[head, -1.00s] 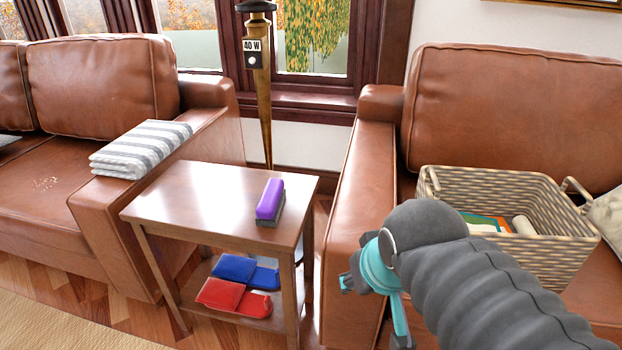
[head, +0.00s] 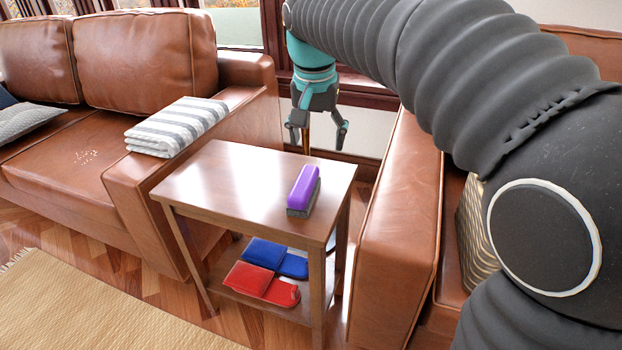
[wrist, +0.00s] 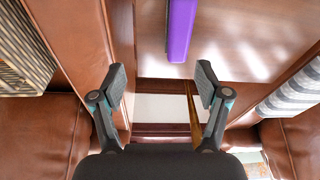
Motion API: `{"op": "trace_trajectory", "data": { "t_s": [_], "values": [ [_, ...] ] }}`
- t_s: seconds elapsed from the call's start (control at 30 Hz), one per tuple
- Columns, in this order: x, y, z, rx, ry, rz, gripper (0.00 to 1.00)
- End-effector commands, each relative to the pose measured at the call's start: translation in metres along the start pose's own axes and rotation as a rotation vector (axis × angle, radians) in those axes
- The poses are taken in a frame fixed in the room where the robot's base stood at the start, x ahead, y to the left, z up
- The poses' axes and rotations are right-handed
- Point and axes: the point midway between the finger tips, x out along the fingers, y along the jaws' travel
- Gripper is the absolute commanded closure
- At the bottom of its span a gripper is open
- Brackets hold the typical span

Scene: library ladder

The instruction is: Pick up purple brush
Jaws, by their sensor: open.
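The purple brush (head: 303,190) has a purple back and a grey underside. It lies on the top of the small brown side table (head: 225,183), near the right edge. In the wrist view the brush (wrist: 180,30) shows as a purple bar at the top, beyond the fingertips. My gripper (head: 318,135) points down above and behind the table's far edge, apart from the brush. Its fingers are spread with nothing between them, also in the wrist view (wrist: 160,88).
Brown leather sofas stand left (head: 130,60) and right (head: 395,230) of the table. A striped folded blanket (head: 177,126) lies on the left armrest. Blue (head: 272,257) and red (head: 262,284) items rest on the lower shelf. The tabletop is otherwise clear.

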Motion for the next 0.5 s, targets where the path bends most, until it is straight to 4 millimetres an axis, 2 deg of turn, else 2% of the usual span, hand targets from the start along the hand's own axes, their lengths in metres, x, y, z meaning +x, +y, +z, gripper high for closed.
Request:
{"op": "trace_trajectory", "data": {
  "t_s": [0.03,0.1,0.2,0.37,0.5],
  "values": [
    [0.005,-0.014,-0.007,0.005,-0.011,0.007,0.25],
    [0.008,-0.027,-0.014,0.017,-0.022,0.017,0.25],
    [0.011,-0.04,-0.02,0.031,-0.032,0.028,0.25],
    [0.02,-0.048,-0.023,0.04,-0.04,0.036,0.25],
    [0.043,-0.045,-0.022,0.041,-0.043,0.035,0.25]
  ]
}}
